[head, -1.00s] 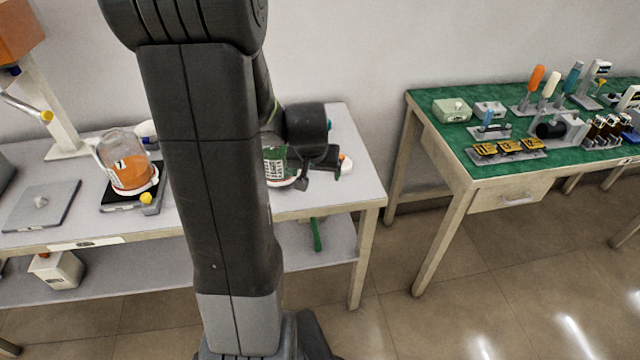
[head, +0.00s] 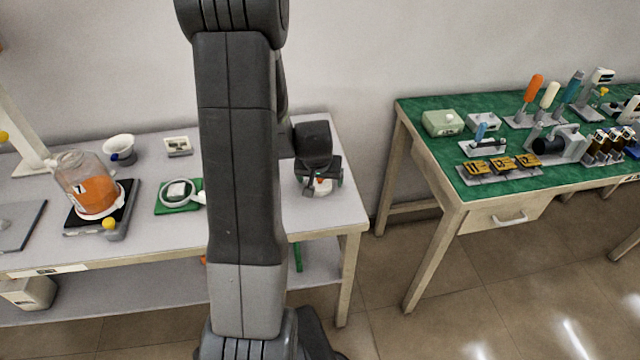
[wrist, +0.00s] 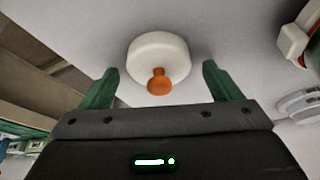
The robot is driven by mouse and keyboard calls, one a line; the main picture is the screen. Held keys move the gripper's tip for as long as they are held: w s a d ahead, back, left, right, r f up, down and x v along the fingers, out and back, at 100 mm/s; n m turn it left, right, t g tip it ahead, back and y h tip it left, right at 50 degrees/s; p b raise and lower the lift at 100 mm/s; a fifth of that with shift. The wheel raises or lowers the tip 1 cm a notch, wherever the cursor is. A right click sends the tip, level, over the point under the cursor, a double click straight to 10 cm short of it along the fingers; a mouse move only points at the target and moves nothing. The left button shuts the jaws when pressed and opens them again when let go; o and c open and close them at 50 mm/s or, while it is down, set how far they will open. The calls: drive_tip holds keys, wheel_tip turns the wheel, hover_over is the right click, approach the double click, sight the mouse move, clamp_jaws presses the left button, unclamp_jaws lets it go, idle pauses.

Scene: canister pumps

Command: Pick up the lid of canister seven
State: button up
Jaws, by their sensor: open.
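A white round lid with an orange knob (wrist: 158,58) lies on the grey table. In the head view the lid (head: 322,187) shows partly beneath my gripper (head: 318,178). In the wrist view my gripper (wrist: 158,78) is open, with one green finger on each side of the lid and a gap on both sides. The knob points toward the gripper's palm. Canister seven (head: 78,165), a clear jar marked 7 with orange contents, stands at the left of the table on a black-topped scale (head: 112,222). No lid shows on its top.
A green mat (head: 163,203) with a white ring-shaped object lies left of my arm, which hides part of the table. A white funnel-like cup (head: 120,148) and a small display box (head: 178,146) stand behind. A green-topped bench (head: 440,160) with tools stands at right, across a floor gap.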

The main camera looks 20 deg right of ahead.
drive_tip(key=c, duration=1.1)
